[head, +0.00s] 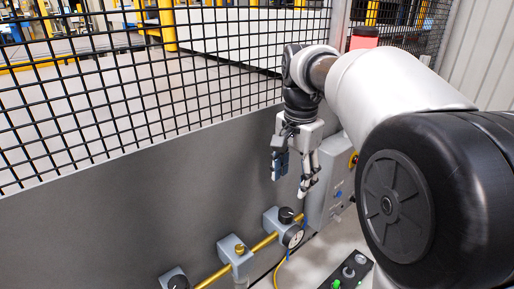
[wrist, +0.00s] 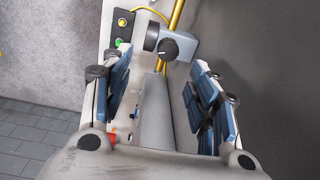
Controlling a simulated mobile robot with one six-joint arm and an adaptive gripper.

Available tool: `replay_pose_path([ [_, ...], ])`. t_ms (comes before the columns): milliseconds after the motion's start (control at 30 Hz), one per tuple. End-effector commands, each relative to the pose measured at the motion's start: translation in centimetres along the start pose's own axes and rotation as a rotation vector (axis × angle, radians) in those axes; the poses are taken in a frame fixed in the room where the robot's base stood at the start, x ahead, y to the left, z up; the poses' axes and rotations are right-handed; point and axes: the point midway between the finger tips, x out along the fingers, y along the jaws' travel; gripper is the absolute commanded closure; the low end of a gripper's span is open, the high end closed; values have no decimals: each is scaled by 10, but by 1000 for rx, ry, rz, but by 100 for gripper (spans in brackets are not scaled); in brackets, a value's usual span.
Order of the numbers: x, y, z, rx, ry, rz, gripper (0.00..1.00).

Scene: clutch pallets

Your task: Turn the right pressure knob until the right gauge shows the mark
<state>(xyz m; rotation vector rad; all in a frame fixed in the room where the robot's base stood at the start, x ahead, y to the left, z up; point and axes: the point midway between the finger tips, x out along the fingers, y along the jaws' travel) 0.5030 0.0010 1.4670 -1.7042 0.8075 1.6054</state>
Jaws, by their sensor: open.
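The right pressure knob (head: 286,215) is black and sits on top of a grey regulator block on the yellow pipe. The right gauge (head: 295,239) is a small white dial on the block's front; its needle and mark are too small to read. My gripper (head: 289,187) points down above the knob, apart from it, open and empty. In the wrist view the knob (wrist: 168,48) shows beyond the fingertips, between the two spread fingers (wrist: 161,62). The gauge face cannot be read there.
A brass-topped valve block (head: 238,252) and another black-knobbed block (head: 174,279) stand left along the yellow pipe (head: 264,243). A grey control box (head: 325,185) stands right of my gripper. A button panel (head: 346,274) lies lower right. A grey wall and mesh fence stand behind.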

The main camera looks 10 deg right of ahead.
Motion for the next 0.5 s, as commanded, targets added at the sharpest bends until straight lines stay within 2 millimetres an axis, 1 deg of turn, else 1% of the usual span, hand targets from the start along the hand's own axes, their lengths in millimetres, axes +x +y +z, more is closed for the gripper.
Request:
replay_pose_path([
  [33,-16,-11,-8,37,-10,14,45],
  [100,-22,-21,-15,85,-19,28,45],
  [200,-26,-30,-22,135,-28,43,45],
  [367,-24,-36,-27,172,-34,55,45],
  [467,-14,-36,-26,176,-36,57,45],
  [500,-8,-36,-26,175,-36,58,45],
])
